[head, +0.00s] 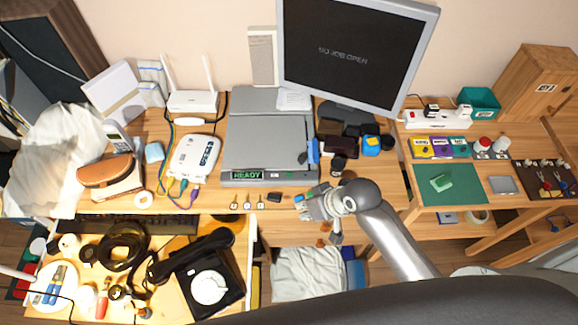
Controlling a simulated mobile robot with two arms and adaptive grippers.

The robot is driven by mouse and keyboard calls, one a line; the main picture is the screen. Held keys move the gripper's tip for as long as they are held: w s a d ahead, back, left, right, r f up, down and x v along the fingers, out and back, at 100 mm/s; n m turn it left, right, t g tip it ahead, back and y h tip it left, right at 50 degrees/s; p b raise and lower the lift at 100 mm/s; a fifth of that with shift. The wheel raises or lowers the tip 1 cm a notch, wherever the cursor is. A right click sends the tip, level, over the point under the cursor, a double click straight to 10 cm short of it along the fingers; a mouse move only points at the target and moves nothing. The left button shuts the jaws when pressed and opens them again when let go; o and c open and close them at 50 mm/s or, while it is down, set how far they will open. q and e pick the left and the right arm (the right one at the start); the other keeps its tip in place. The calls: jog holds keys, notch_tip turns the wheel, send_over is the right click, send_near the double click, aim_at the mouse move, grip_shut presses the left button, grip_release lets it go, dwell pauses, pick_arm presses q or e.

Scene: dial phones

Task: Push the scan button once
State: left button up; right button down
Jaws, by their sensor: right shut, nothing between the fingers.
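A grey flatbed scanner (268,143) lies on the desk with a front strip whose green display (247,175) reads READY. Small controls seem to sit on the strip right of the display, but they are too small to tell which is the scan button. My right gripper (301,203) is shut and empty, just in front of the scanner's front right part, near the desk's front edge, and it appears apart from the scanner. The monitor (355,50) behind reads NO JOB OPEN. My left gripper is not in view.
Small keys or tags lie on the desk front. An open drawer below left holds a black dial phone (208,285).

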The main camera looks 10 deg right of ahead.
jog(key=w+a+r+y, duration=0.2)
jog(key=w+r, duration=0.2)
jog(key=w, duration=0.4)
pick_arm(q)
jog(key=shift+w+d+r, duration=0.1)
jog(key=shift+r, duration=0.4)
pick_arm(e)
notch_tip(320, 180, up, 3)
jog(key=m+t+y, duration=0.1)
send_over(291, 173)
jog(key=shift+w+f, duration=0.15)
jog(key=shift+w, duration=0.1)
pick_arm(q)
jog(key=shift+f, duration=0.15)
pick_arm(e)
jog(key=shift+f, duration=0.15)
